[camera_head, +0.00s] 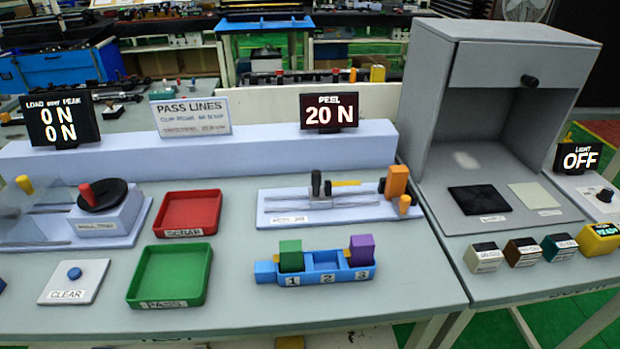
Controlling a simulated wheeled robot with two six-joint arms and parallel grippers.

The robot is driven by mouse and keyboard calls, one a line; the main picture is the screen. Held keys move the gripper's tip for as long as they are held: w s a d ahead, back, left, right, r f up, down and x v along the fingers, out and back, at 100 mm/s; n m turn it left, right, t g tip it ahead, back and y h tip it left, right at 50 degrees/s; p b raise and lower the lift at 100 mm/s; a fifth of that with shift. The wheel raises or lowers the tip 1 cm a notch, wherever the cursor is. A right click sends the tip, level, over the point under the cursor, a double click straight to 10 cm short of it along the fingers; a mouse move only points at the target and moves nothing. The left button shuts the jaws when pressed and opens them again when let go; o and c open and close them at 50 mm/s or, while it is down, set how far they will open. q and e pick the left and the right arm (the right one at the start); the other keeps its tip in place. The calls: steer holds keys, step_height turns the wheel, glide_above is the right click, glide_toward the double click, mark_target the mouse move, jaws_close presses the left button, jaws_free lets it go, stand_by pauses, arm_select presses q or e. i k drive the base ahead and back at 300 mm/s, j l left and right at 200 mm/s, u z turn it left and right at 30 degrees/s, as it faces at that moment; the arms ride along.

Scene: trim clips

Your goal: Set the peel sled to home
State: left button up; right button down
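The peel rig is a pale base plate (355,214) with thin metal rails, on the middle of the table. The label text on the rig is too small to read surely. The peel display (329,112) behind reads 20 N. Neither gripper is in view.
A blue holder (327,261) has a green block (291,256) in slot 1, slot 2 empty, and a purple block (362,250) in slot 3. Red (188,213) and green (169,275) trays are left. A grey booth (497,110) stands right. The table front is clear.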

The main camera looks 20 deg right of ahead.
mark_target(319, 196)
steer(key=i+j+z, duration=0.15)
steer(key=j+z, duration=0.15)
steer(key=j, duration=0.8)
steer(key=j+z, duration=0.25)
steer(key=j, duration=0.85)
